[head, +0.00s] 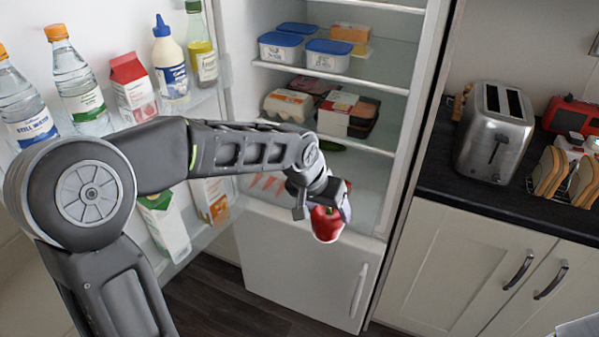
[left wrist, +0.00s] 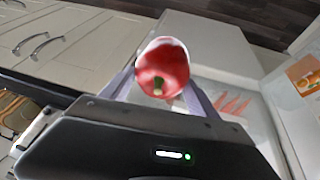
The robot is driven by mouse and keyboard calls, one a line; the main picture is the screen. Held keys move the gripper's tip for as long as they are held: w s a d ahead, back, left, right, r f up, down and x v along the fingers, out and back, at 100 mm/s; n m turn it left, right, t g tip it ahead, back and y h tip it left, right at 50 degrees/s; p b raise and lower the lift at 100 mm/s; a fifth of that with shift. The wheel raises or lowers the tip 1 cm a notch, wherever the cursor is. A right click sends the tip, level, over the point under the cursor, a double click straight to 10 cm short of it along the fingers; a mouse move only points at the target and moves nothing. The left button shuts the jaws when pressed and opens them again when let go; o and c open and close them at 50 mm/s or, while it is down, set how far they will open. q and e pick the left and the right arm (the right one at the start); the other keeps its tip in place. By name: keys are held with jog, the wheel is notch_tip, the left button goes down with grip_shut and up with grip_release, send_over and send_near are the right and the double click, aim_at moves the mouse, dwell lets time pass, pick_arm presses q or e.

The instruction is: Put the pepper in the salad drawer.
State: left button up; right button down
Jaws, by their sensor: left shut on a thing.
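A red pepper (head: 326,224) is held in my left gripper (head: 322,208) in front of the open fridge. In the left wrist view the pepper (left wrist: 162,68) sits between the two fingers of my left gripper (left wrist: 163,85), its green stem facing the camera. The salad drawer (head: 262,187) is at the bottom of the fridge, partly hidden behind my left arm. Orange carrot shapes show in it, and also in the left wrist view (left wrist: 236,105). I cannot tell how far the drawer is pulled out. My right gripper is not in view.
The open fridge door (head: 218,100) with bottles and cartons stands at the left. Shelves above hold blue-lidded tubs (head: 328,56), an egg box (head: 288,105) and packs. The freezer door (head: 305,275) below is shut. A worktop with a toaster (head: 496,134) is at the right.

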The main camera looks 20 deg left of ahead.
pick_arm(q)
jog(key=shift+a, duration=0.35)
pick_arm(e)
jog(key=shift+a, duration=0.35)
pick_arm(q)
jog(key=shift+d, duration=0.1)
